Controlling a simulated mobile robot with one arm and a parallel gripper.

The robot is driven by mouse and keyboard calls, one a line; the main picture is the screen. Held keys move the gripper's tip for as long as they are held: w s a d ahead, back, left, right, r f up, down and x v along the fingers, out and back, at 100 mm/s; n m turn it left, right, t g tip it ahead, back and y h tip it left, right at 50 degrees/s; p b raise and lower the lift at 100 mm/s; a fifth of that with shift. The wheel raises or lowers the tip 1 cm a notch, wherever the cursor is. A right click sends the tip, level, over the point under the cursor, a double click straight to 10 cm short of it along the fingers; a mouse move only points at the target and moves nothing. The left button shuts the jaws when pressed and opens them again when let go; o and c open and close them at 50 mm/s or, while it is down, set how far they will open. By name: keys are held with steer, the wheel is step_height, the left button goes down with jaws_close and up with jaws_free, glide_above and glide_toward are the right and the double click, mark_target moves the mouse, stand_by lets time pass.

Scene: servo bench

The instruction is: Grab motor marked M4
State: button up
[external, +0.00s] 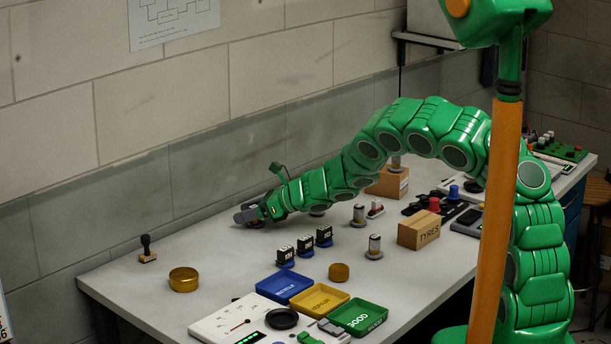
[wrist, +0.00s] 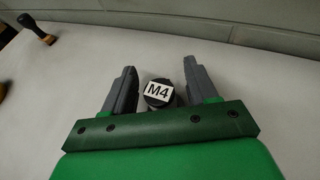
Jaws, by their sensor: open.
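The motor marked M4 (wrist: 159,93) shows in the wrist view as a dark round body with a white label on top. It lies between the two grey fingers of my gripper (wrist: 159,67), with a visible gap on each side. My gripper is open and holds nothing. In the external view my gripper (external: 243,214) is low over the far left part of the bench, near the wall. The M4 motor is mostly hidden or too small to tell there.
Several black labelled blocks (external: 305,246) and silver cylinders (external: 375,245) stand on the bench (external: 150,300). A TYRES box (external: 418,229), a blue tray (external: 284,286), a yellow tray (external: 318,300) and a green tray (external: 358,317) are nearer. A stamp (external: 147,249) and brass ring (external: 184,279) stand left.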

jaws_close()
steer(key=shift+r, duration=0.1)
steer(key=shift+r, duration=0.55)
step_height(320, 180, up, 2)
steer(key=shift+r, duration=0.1)
steer(key=s+d+r, duration=0.8)
steer(key=s+r, duration=0.1)
steer(key=s, duration=0.2)
steer(key=shift+d+r, duration=0.3)
steer(key=shift+d, duration=0.05)
